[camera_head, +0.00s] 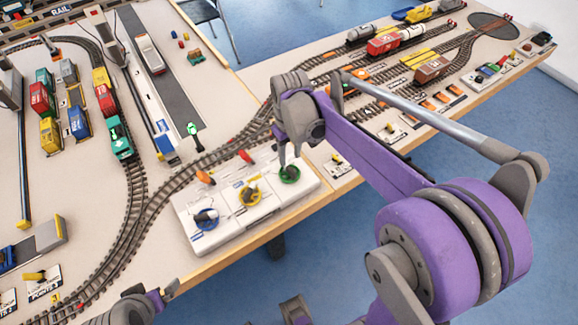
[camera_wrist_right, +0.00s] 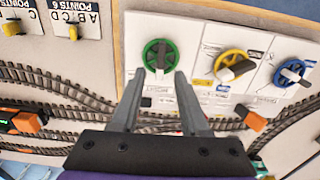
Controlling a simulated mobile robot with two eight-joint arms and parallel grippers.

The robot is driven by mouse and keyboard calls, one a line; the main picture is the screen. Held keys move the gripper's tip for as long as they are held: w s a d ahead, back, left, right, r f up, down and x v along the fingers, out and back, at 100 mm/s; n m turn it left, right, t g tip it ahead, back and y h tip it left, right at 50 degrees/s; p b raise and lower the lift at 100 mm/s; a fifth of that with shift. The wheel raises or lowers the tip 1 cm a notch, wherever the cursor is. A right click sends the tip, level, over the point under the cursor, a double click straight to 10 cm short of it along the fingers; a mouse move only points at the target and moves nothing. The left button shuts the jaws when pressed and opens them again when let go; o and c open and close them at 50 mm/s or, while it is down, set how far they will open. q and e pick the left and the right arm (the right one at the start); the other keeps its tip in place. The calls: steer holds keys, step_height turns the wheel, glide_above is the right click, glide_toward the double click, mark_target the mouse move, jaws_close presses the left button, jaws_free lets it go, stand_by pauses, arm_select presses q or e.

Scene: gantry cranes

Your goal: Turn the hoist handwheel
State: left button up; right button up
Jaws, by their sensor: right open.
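Three handwheels stand in a row on a white control panel (camera_head: 184,222): a green one (camera_head: 290,175), a yellow one (camera_head: 250,193) and a blue one (camera_head: 206,219). Their labels are too small to read, so I cannot tell which is the hoist one. The right wrist view also shows the green wheel (camera_wrist_right: 159,55), the yellow wheel (camera_wrist_right: 233,65) and the blue wheel (camera_wrist_right: 293,73). My right gripper (camera_wrist_right: 159,80) is open and empty, its fingertips close to the green wheel's near edge, one towards each side. Contact cannot be told. My left gripper (camera_head: 168,290) shows partly at the bottom left; its jaws are unclear.
Orange (camera_head: 205,178) and red (camera_head: 245,156) levers stand behind the wheels. Model tracks (camera_head: 150,190) curve beside the panel, with a green locomotive (camera_head: 121,140). Points panels with yellow levers lie to the right along the table edge. Blue floor is open below.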

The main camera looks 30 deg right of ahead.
mark_target(289, 168)
step_height(289, 168, down, 6)
steer(key=shift+r, duration=0.1)
jaws_close()
stand_by(0.4)
